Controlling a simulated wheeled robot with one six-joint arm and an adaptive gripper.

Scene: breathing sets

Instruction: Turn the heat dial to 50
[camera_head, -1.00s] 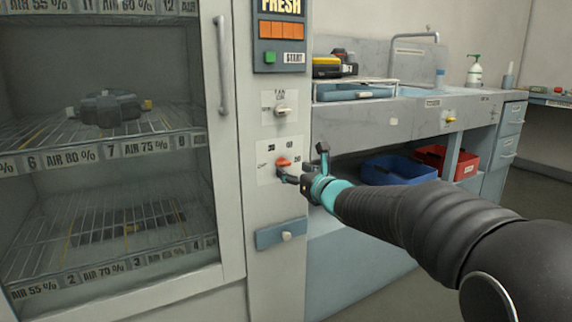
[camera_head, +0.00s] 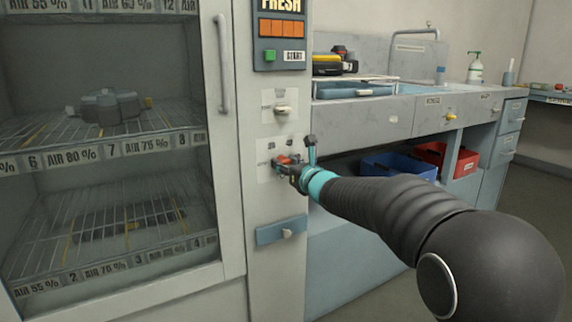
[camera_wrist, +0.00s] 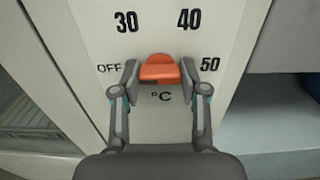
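The heat dial is an orange bar knob (camera_wrist: 160,71) on a white plate marked OFF, 30, 40, 50 and °C. The bar lies about level between OFF at left and 50 at right; I cannot tell which end is its pointer. My gripper (camera_wrist: 160,78) has one finger at each end of the bar, seemingly touching both ends, partly closed. In the head view the dial (camera_head: 284,159) shows as a bit of orange, mostly hidden behind my gripper (camera_head: 288,170).
Above the dial are another switch (camera_head: 285,110) and a panel with a green button (camera_head: 270,57) and START label. Below is a blue-grey latch plate (camera_head: 281,232). The glass-door cabinet (camera_head: 233,200) stands left; a counter with sink (camera_head: 415,112) stands right.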

